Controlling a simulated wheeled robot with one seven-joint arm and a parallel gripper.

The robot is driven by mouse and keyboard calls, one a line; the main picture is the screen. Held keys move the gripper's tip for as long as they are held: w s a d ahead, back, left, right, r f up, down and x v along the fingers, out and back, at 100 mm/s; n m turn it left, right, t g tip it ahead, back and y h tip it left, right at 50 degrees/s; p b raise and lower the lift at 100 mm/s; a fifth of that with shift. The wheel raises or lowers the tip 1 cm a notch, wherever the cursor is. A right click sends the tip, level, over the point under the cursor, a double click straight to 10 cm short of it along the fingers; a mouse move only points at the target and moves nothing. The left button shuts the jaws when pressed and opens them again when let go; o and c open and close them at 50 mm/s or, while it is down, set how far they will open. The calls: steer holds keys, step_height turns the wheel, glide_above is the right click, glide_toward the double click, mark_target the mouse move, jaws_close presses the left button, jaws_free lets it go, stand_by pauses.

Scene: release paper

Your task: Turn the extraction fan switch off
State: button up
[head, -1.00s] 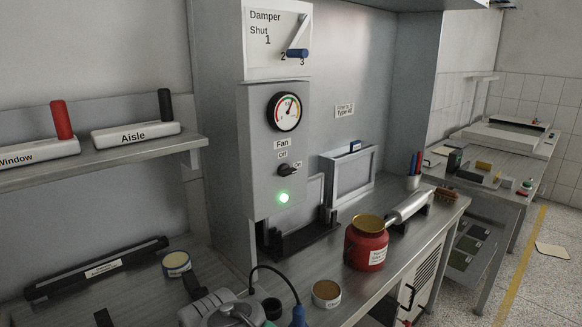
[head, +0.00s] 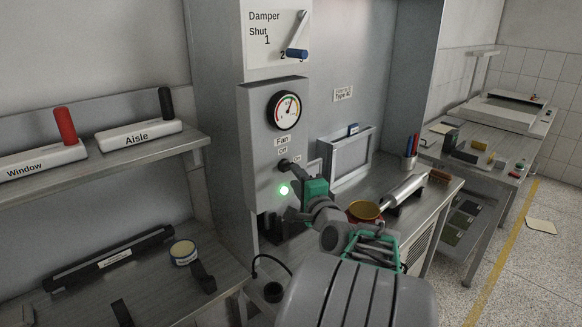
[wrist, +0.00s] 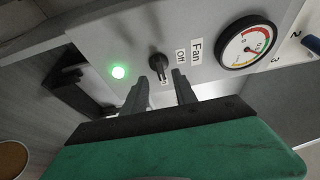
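The fan switch (wrist: 157,66) is a small dark knob on the grey panel, with the Fan label and the Off and On labels beside it. Its lever seems to point toward On in the wrist view. The green lamp (head: 284,190) by it is lit; it also shows in the wrist view (wrist: 118,72).
A round gauge (head: 284,111) sits above the switch. The damper lever (head: 297,36) is higher up. A red pot (head: 364,212) stands on the bench right of my arm, partly hidden. A shelf (head: 140,150) with Window and Aisle handsets is at left.

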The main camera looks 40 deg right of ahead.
mark_target(287, 167)
steer(key=p+x, duration=0.1)
steer(key=x, duration=0.3)
steer(key=shift+w, duration=0.2)
steer(key=shift+c, duration=0.5)
jaws_close()
